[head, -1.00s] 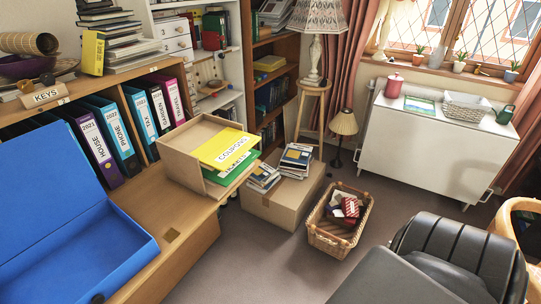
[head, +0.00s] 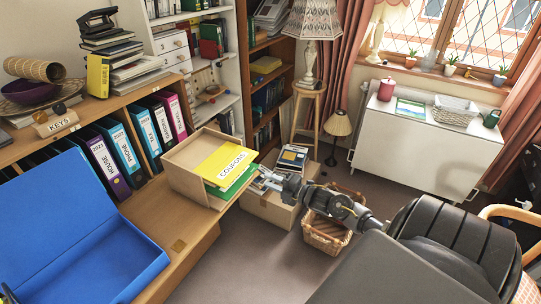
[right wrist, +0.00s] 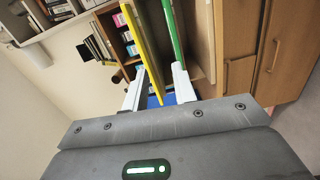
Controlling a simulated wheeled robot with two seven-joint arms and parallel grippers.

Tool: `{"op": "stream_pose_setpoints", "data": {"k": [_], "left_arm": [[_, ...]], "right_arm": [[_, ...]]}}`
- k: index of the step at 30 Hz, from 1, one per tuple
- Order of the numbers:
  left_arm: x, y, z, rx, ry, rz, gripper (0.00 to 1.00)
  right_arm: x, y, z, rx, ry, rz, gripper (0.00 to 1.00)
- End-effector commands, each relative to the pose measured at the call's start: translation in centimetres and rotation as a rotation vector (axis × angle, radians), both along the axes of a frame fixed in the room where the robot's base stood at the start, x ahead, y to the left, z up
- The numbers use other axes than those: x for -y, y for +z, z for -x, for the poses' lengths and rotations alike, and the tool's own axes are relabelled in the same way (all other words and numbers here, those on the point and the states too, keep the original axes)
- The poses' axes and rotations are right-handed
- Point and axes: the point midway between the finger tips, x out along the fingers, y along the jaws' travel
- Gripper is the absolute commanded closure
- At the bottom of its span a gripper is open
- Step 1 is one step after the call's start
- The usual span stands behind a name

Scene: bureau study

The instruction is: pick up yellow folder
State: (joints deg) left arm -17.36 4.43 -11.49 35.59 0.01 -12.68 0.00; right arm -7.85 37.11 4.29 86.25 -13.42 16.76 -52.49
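The yellow folder (head: 224,162), labelled COUPONS, sticks out of an open cardboard file box above a green folder (head: 234,184). In the right wrist view the yellow folder (right wrist: 141,42) and the green folder (right wrist: 173,32) appear as narrow upright strips. My right gripper (head: 264,174) reaches in from the right to the folders' front edges. In the right wrist view its fingers (right wrist: 158,88) are apart; the yellow folder's end lies between them, and the green folder's end is by the right finger. Contact cannot be told. My left gripper is not seen.
The file box (head: 184,177) sits on a wooden desk (head: 150,200) beside a row of binders (head: 120,150). A blue box file (head: 90,255) lies open at left. A cardboard box (head: 268,208) and a wicker basket (head: 322,237) stand on the floor, partly behind my arm.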

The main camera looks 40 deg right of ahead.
Motion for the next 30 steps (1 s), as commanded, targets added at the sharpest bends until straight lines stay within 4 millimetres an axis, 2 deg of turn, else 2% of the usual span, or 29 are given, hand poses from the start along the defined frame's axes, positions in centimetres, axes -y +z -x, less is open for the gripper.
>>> {"op": "stream_pose_setpoints", "data": {"k": [1, 3, 6, 14, 30], "left_arm": [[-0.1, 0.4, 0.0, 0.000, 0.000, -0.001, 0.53], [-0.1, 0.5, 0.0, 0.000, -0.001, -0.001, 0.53], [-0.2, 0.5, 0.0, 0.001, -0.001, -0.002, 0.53], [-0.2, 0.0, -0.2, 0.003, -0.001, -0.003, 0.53], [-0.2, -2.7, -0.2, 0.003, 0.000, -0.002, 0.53]], "right_arm": [[-0.1, 1.5, -0.2, 0.024, 0.015, 0.022, 0.73], [-0.2, 2.5, -0.4, 0.047, 0.028, 0.040, 0.73], [-0.3, 3.1, -0.4, 0.060, 0.035, 0.052, 0.73], [-0.5, 2.9, -1.2, 0.061, 0.035, 0.051, 0.73], [-2.3, 2.7, -7.2, 0.061, 0.034, 0.051, 0.73]]}}
